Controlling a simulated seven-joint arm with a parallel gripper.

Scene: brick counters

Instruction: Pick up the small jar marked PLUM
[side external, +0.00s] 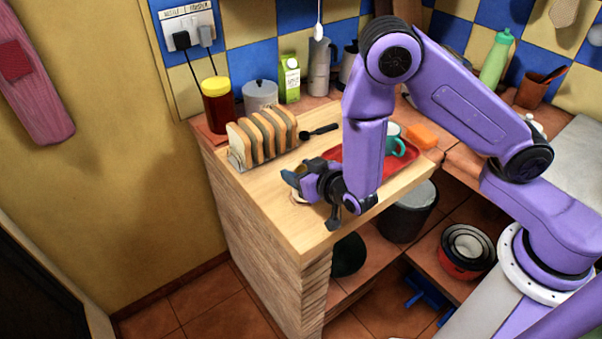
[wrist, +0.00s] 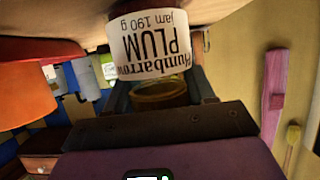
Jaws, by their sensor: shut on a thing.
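The small jar marked PLUM (wrist: 152,48) appears upside down in the wrist view, with a white label and a gold lid. It stands between the two fingers of my gripper (wrist: 162,88), which are shut on it near the lid. In the side view my gripper (side external: 310,198) is low over the wooden counter top (side external: 262,193), near its front edge. There the jar is mostly hidden by the gripper. I cannot tell whether its base touches the counter.
A toast rack with bread (side external: 262,138) and a black spoon (side external: 320,131) lie behind my gripper. Jars and a carton (side external: 290,80) line the wall.

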